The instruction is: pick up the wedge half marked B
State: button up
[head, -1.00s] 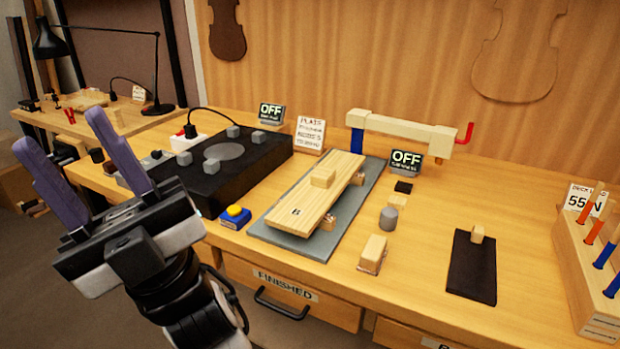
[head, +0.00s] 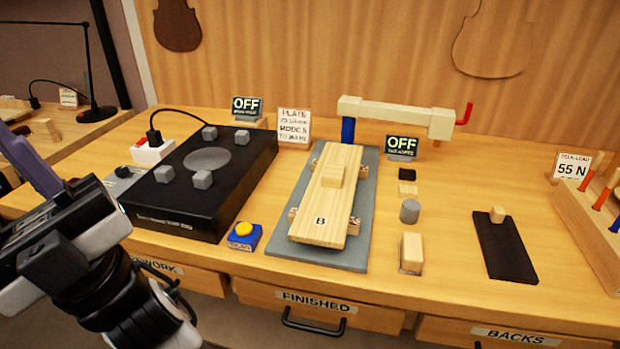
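The wedge half marked B (head: 318,198) is a pale wooden board lying lengthwise on a grey plate (head: 352,256). Its B is near the front end. A small wooden block (head: 333,176) sits on top of it, and small wooden pieces touch or sit close by its sides. A second half cannot be made out clearly. My gripper (head: 28,160) is at the left picture edge, well left of the board, and holds nothing that I can see. One purple finger shows; the other is cut off. The earlier frame shows both fingers spread apart.
A clamp-like wooden bar (head: 395,115) stands behind. Small blocks, a grey cylinder (head: 409,211) and a black mat (head: 505,248) lie to the right.

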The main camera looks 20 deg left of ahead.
aim_at(322, 218)
jog(key=i+j, duration=0.1)
jog(key=j, duration=1.65)
